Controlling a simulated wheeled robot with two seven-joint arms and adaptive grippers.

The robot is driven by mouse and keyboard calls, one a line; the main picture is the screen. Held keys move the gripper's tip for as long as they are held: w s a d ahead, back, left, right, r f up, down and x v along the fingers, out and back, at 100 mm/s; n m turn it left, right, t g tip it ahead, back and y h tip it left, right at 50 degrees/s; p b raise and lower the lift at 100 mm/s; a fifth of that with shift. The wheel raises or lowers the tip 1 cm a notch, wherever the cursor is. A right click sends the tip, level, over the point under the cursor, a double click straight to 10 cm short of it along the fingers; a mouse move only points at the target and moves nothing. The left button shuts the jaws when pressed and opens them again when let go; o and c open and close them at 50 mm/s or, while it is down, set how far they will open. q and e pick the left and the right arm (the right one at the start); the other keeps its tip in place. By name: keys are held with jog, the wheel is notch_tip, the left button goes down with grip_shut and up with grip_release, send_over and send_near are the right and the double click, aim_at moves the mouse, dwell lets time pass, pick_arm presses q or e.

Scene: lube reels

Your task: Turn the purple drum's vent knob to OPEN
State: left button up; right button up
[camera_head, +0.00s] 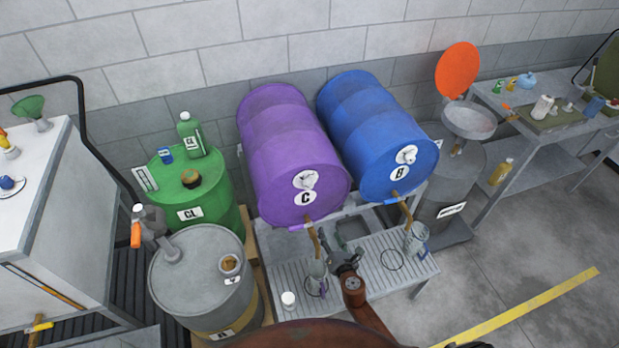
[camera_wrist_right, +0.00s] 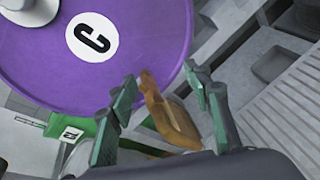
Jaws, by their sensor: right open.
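The purple drum (camera_head: 290,145) lies on its side on a rack, its round end facing me with a "C" label. Its pale vent knob (camera_head: 306,179) is on that end face, just above the label; its setting is too small to read. In the right wrist view, the purple face (camera_wrist_right: 130,40) fills the top and part of the knob (camera_wrist_right: 30,12) shows at the upper left corner. My right gripper (camera_head: 344,255) is open below and right of the drum face, clear of the knob. The brass tap (camera_wrist_right: 170,112) appears between its fingers (camera_wrist_right: 160,82); contact cannot be told. My left gripper is out of view.
A blue drum (camera_head: 375,130) lies right of the purple one. Brass taps (camera_head: 314,238) hang over a grated tray (camera_head: 370,278) with jugs (camera_head: 416,238). A green drum (camera_head: 200,210) and a grey drum (camera_head: 195,270) stand left. Open floor lies at the right.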

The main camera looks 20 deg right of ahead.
aim_at(309, 187)
jog(key=w+a+r+n+t+y+p, duration=0.1)
jog(key=a+r+n+t, duration=0.15)
jog(key=r, duration=0.65)
jog(key=w+a+r+n+t+p, duration=0.1)
jog(key=w+a+r+n+p, duration=0.2)
jog(key=r, duration=0.6)
jog(key=shift+n, duration=0.75)
jog(key=w, duration=0.4)
jog(key=w+b, duration=0.1)
jog(key=w, duration=0.1)
jog(key=shift+w+d+r, duration=0.1)
jog(key=shift+w+r, duration=0.15)
jog(key=shift+r, duration=0.05)
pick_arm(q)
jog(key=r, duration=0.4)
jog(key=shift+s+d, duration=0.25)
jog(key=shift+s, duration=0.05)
pick_arm(e)
jog(key=shift+c, duration=0.5)
jog(key=c, duration=1)
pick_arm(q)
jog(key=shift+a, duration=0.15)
